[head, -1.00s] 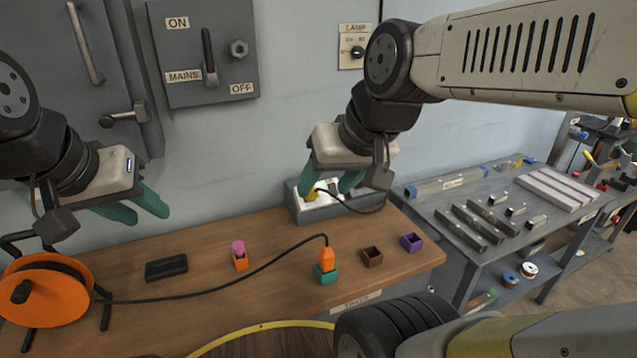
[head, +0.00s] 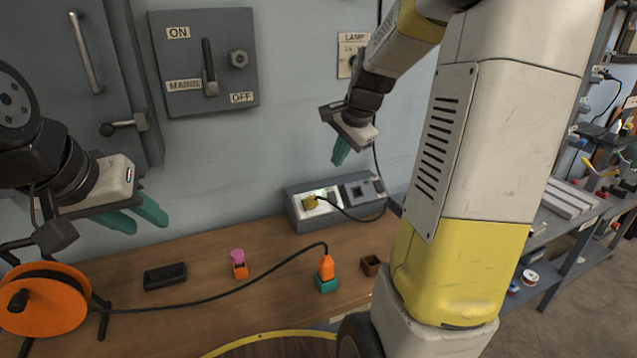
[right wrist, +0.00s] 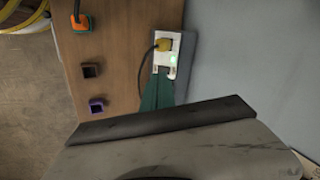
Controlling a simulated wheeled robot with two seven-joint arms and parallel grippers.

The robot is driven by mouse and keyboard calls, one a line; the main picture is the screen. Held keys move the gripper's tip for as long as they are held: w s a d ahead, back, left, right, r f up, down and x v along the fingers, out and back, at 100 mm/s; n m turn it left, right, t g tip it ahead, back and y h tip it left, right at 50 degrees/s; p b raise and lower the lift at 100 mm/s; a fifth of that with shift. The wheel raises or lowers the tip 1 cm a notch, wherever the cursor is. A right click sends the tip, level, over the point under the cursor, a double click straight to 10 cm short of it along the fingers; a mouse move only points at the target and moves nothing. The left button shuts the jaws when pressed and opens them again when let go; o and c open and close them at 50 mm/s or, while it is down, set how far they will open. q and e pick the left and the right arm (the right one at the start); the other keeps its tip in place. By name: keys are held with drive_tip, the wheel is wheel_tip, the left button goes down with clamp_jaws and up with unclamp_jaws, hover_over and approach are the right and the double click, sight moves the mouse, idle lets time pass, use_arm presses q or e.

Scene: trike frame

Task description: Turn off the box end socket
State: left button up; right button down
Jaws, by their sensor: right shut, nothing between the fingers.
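The grey socket box (head: 335,207) stands against the wall at the back of the bench. Its left white socket panel holds a yellow plug (head: 310,202) with a black cable, and a green light (head: 320,193) glows beside it. Its right end has a dark square fitting (head: 362,188). My right gripper (head: 340,155) is shut and empty, above the box and apart from it. In the right wrist view its teal fingers (right wrist: 157,92) point towards the box, where the plug (right wrist: 164,44) and green light (right wrist: 173,60) show. My left gripper (head: 137,216) is open and empty at the left.
An orange cable reel (head: 40,300) stands at the bench's left. Its cable crosses to an orange plug (head: 326,267) in a teal block (head: 326,284). A black block (head: 165,276) and a brown box (head: 371,265) lie nearby. The mains switch box (head: 205,62) hangs above. My right arm hides the bench's right end.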

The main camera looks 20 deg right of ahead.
drive_tip(key=w+d+f+m, duration=0.3)
drive_tip(key=w+d+f, duration=0.1)
drive_tip(key=w+f, duration=0.1)
drive_tip(key=shift+d+m+h, duration=0.15)
drive_tip(key=shift+m+h, duration=0.15)
drive_tip(key=shift+w+f, duration=0.1)
drive_tip(key=shift+f, duration=0.05)
approach(332, 193)
drive_tip(key=x, duration=0.2)
drive_tip(key=s+x, duration=0.1)
drive_tip(key=x, duration=0.2)
drive_tip(key=shift+w+f, duration=0.1)
drive_tip(key=shift+f, duration=0.25)
drive_tip(key=shift+w+f, duration=0.4)
drive_tip(key=shift+w, duration=0.15)
drive_tip(key=shift+w+f, duration=0.25)
drive_tip(key=shift+w, duration=0.15)
drive_tip(key=shift+s, duration=0.1)
